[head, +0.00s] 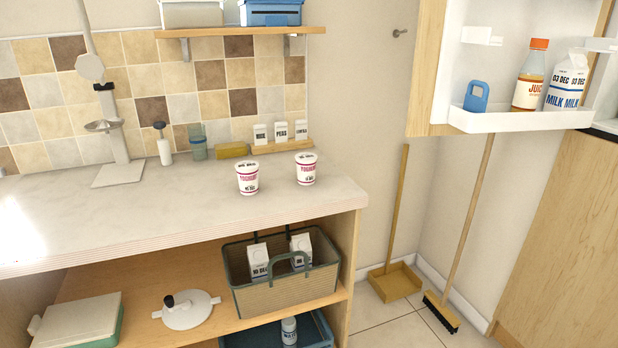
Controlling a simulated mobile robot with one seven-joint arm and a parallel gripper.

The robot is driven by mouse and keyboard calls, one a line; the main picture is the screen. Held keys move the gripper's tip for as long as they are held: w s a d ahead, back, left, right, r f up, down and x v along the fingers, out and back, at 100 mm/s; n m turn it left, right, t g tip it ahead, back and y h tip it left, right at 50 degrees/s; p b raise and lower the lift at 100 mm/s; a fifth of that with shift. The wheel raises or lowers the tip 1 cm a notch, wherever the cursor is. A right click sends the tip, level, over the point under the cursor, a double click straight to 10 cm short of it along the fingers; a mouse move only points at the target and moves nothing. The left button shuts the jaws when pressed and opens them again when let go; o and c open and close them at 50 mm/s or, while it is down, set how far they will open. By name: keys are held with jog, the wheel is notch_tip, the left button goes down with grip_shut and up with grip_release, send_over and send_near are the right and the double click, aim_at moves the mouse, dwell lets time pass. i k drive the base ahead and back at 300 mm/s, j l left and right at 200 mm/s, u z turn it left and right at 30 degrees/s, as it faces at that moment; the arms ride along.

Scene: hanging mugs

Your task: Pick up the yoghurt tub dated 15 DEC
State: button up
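Two white yoghurt tubs with pink-red lettering stand upright on the counter. The left tub (247,178) stands nearer the front. The right tub (306,169) stands a little further back, nearer the counter's right end. They are apart from each other, with a gap of bare counter between them. Each has small dark date print near the bottom and on the lid, too small to read surely, so I cannot tell which is dated 15 DEC. My gripper is not in view.
A spice rack (283,145), yellow sponge (232,150) and bottles stand behind the tubs. A metal stand (118,172) is at left. A basket (284,290) with cartons sits on the shelf below. The open fridge door (520,121) is at upper right. The counter front (180,215) is clear.

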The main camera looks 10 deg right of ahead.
aim_at(306, 161)
jog(key=i+l+u, duration=0.2)
jog(key=i, duration=0.3)
jog(key=i+l+u, duration=0.25)
jog(key=i, duration=0.2)
